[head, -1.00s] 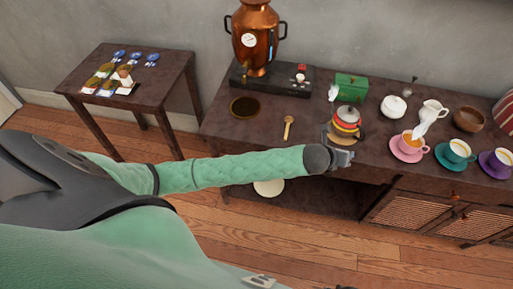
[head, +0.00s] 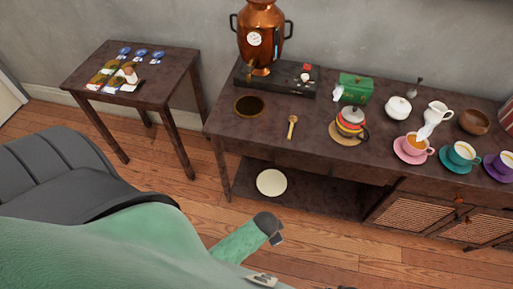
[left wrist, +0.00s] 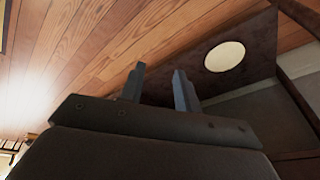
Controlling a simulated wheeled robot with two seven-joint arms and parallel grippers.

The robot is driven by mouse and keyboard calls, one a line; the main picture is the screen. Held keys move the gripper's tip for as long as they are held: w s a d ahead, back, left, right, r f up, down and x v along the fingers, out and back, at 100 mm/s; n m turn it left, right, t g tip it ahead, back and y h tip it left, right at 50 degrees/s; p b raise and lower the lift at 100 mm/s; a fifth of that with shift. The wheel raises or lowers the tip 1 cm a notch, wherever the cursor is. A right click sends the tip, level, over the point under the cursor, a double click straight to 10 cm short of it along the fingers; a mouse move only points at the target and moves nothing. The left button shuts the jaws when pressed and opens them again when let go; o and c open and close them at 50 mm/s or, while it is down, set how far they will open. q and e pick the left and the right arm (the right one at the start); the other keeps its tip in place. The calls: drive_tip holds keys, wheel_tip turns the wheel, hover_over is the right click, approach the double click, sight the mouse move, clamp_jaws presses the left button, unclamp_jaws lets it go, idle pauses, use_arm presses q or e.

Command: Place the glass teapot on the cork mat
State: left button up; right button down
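The glass teapot (head: 350,122) has red, yellow and dark bands and a dark handle on its right. It stands upright on the round tan cork mat (head: 341,139), whose front and left rim show; the teapot hides the rest. My left gripper (head: 277,239) is low in front of the table, well clear of the teapot. In the left wrist view its two fingers (left wrist: 160,88) are apart with nothing between them. My right gripper is not in view.
The dark table (head: 222,126) also holds a wooden spoon (head: 292,126), a dark round plate (head: 249,106), a copper urn (head: 262,35), a green box (head: 355,88) and several cups on saucers. A pale disc (head: 271,182) lies on its lower shelf.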

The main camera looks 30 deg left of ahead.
use_arm(q)
drive_tip(key=s+a+f+n+g, duration=0.1)
drive_tip(key=s+f+n, duration=0.3)
drive_tip(key=s, duration=0.5)
drive_tip(key=shift+a+f+n+g, duration=0.15)
drive_tip(key=shift+a+n+g, duration=0.25)
drive_tip(key=shift+a, duration=0.4)
